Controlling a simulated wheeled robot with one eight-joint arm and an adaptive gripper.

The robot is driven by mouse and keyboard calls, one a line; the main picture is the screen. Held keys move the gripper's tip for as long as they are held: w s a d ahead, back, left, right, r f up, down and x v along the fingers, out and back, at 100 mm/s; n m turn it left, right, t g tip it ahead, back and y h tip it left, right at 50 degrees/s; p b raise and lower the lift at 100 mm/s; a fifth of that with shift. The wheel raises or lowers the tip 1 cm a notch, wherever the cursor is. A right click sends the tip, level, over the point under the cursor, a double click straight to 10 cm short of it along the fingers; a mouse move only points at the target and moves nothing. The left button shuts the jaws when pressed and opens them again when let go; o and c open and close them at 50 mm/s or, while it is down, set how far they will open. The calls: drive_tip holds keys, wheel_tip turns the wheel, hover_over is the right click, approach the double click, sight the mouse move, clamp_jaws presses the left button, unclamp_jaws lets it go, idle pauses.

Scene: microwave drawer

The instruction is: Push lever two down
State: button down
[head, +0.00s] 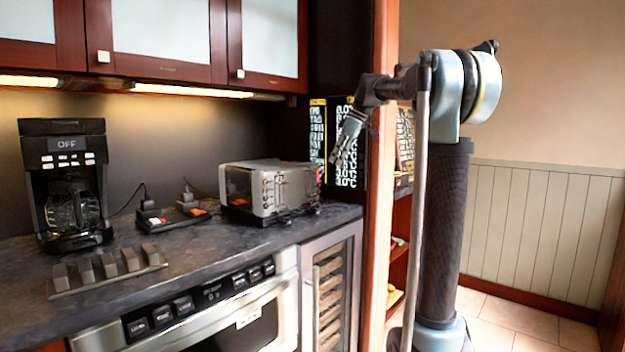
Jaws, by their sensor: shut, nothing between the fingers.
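A row of several dark grey upright lever-like blocks (109,264) stands on a flat base bar near the counter's front left edge. They all stand at about the same angle; I see no mark that numbers them. A silver toaster oven (270,190) with small handles or knobs on its front stands at the right end of the counter. My gripper (339,158) is shut and empty. It hangs in the air, pointing down and left, to the right of the toaster oven and well apart from the blocks.
A black coffee maker (66,150) stands at the back left. Dark switch units with red parts (178,214) lie between it and the toaster oven. A black patterned panel (318,130) is behind my gripper. A wooden post (383,200) stands near my arm. The counter's middle front is clear.

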drive_tip(key=shift+v, duration=0.85)
drive_tip(key=s+d+f+m+h, duration=0.1)
drive_tip(key=s+d+f+m, duration=0.4)
drive_tip(key=s+f, duration=0.8)
drive_tip(key=s+d+f+m+h, duration=0.2)
drive_tip(key=s+d+f+m, duration=0.3)
drive_tip(key=s+f, duration=0.8)
drive_tip(key=s+d+f+m+t+h, duration=0.1)
drive_tip(key=s+d+f+m, duration=0.4)
drive_tip(key=s+f, duration=0.8)
drive_tip(key=shift+d+f+h, duration=0.3)
drive_tip(key=shift+h, duration=0.2)
drive_tip(key=shift+s, duration=0.1)
